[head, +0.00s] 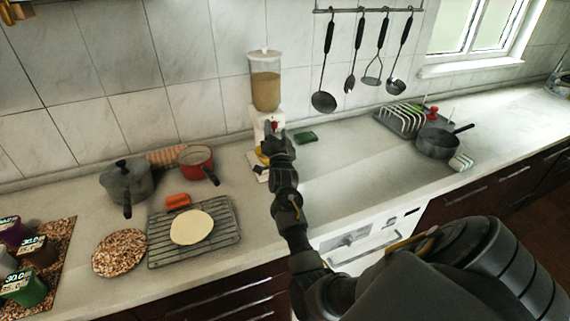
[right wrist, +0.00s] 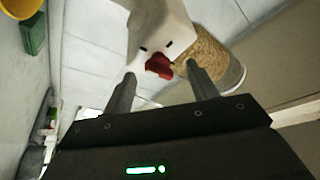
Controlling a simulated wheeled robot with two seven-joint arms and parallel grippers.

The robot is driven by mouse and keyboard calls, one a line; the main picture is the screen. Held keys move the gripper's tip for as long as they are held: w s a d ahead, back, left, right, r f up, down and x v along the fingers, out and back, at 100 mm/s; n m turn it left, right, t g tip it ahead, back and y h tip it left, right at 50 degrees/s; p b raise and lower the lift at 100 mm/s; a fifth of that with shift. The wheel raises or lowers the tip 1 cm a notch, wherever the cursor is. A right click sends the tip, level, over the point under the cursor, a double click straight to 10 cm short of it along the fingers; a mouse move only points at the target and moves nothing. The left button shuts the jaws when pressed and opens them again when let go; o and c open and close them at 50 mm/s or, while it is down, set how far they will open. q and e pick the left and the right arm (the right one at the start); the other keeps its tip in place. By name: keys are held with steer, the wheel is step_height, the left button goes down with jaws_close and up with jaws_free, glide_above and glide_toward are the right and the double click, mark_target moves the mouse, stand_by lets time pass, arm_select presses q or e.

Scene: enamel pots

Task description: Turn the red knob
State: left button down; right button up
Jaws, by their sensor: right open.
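The red knob (right wrist: 159,66) sits on the white body of a dispenser (right wrist: 160,28). In the head view the dispenser (head: 265,85) stands against the tiled wall, with a clear container of tan grain on top, and the knob (head: 275,124) shows small above my gripper. My right gripper (head: 270,132) is at the front of the dispenser. In the right wrist view its two fingers (right wrist: 160,82) are apart, with the knob between and just beyond their tips. I cannot tell whether they touch it. My left gripper is not in view.
A yellow bowl (right wrist: 15,12) and a green sponge (head: 306,137) lie close to the dispenser. Left are a red pan (head: 196,158), a grey pot (head: 126,180) and a wire rack (head: 225,238). Utensils (head: 325,98) hang at the right.

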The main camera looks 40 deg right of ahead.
steer(key=s+a+f+n+t+y+b, duration=0.2)
steer(key=s+f+n+y, duration=0.3)
steer(key=s, duration=0.3)
steer(key=shift+s+a+f+y+b, duration=0.35)
steer(key=shift+a+f+y+b, duration=0.2)
steer(key=shift+a+f+y, duration=0.15)
stand_by(1.1)
